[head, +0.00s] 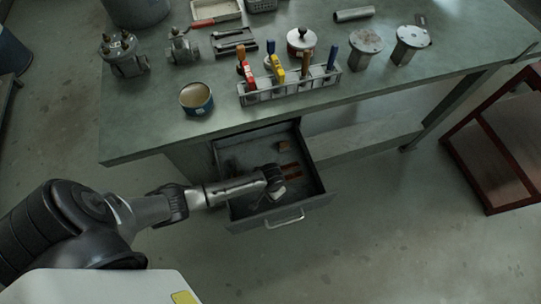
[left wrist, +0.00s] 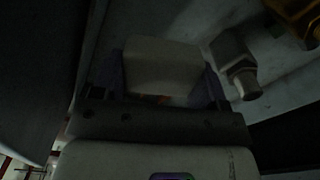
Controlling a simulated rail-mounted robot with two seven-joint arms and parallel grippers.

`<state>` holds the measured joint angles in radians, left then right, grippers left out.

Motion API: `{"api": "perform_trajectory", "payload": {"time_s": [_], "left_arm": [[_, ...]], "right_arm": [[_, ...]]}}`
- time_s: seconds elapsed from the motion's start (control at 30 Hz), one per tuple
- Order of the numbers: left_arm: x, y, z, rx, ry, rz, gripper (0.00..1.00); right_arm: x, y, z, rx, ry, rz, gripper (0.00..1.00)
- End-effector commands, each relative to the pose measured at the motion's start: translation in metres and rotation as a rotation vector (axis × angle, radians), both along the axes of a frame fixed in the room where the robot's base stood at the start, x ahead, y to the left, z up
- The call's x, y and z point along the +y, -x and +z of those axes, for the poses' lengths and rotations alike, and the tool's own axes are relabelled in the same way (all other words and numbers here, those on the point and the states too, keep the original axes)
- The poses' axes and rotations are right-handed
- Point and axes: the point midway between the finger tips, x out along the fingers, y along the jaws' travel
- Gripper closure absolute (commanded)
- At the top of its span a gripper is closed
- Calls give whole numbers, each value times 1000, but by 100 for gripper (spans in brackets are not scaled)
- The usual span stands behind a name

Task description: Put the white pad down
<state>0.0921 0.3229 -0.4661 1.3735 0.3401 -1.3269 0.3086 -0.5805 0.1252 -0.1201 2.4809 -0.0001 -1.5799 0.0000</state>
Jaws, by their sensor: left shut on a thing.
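The white pad (left wrist: 163,65) sits between the two fingers of my left gripper (left wrist: 162,82) in the left wrist view, and the gripper is shut on it. In the head view my left gripper (head: 274,180) reaches in from the left over the open drawer (head: 312,203), with a small pale part of the pad (head: 277,193) showing beside it. I cannot tell whether the pad touches the drawer floor. My right gripper is in neither view.
The drawer hangs under the green workbench (head: 150,135) and holds small reddish pieces (head: 285,146). A grey metal part (left wrist: 236,68) lies close beside the gripper, with a yellow part (left wrist: 298,14) beyond it. A tool rack (head: 290,90) and blue tin (head: 196,99) stand on the bench.

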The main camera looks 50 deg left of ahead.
Motion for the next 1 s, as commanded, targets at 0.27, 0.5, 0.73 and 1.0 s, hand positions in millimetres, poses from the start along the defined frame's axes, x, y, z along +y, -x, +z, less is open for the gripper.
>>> {"api": "perform_trajectory", "payload": {"time_s": [0.27,0.5,0.73,1.0], "left_arm": [[0,0,-49,1,-1,0,52],[0,0,-65,1,0,0,52],[0,0,-91,1,0,1,52],[0,0,-89,0,0,1,52]], "right_arm": [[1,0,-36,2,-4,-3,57],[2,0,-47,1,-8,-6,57],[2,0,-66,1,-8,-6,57],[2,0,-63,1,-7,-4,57]]}}
